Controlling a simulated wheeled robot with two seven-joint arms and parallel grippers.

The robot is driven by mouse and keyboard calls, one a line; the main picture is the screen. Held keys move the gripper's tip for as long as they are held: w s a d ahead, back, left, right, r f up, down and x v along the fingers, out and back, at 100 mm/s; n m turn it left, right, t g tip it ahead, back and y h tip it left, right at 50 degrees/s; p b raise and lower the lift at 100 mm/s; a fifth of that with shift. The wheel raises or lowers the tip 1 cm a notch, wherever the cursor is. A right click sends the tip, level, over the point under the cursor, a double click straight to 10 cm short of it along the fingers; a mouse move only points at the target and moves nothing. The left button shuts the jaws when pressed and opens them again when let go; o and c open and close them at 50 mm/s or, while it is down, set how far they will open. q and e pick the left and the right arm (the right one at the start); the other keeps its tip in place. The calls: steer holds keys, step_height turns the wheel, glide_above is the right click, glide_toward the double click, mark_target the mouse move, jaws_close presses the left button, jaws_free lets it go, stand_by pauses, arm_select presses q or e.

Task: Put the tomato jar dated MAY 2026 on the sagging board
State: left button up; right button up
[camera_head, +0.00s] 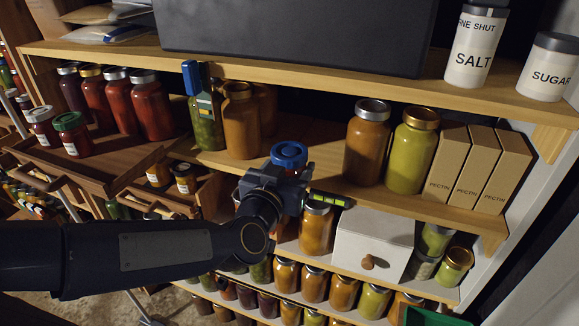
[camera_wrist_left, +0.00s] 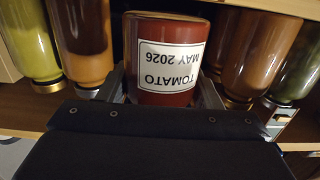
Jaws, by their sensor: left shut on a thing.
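A red jar (camera_wrist_left: 185,32) with a white label reading TOMATO MAY 2026 fills the middle of the left wrist view, where it appears upside down. My left gripper (camera_wrist_left: 165,92) is shut on it, one finger on each side. In the head view the jar's blue lid (camera_head: 289,153) shows above my left gripper (camera_head: 282,180); the wrist hides most of its body. The jar is upright at the front of the middle shelf board (camera_head: 325,172), in the gap between the jars there. I cannot tell whether its base touches the board. My right gripper is not in view.
Orange-brown jars (camera_head: 241,120) stand left of the gap. A brown jar (camera_head: 367,142), a yellow-green jar (camera_head: 413,152) and pectin boxes (camera_head: 447,160) stand right. A white drawer box (camera_head: 372,243) sits below.

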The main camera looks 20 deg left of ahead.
arm_select(q)
steer(key=shift+w, duration=0.1)
steer(key=shift+w+d+b, duration=0.1)
steer(key=shift+w+b, duration=0.3)
steer(key=shift+w, duration=2.6)
steer(key=shift+w+d+b, duration=0.1)
steer(key=shift+w+b, duration=0.25)
steer(key=shift+w, duration=2.45)
steer(key=shift+w+f+b, duration=0.1)
steer(key=shift+f+b, duration=0.2)
steer(key=shift+b, duration=0.05)
steer(key=shift+f+b, duration=0.3)
steer(key=shift+f, duration=0.05)
steer(key=o, duration=1.3)
steer(key=shift+o, duration=0.2)
steer(key=shift+f, duration=0.1)
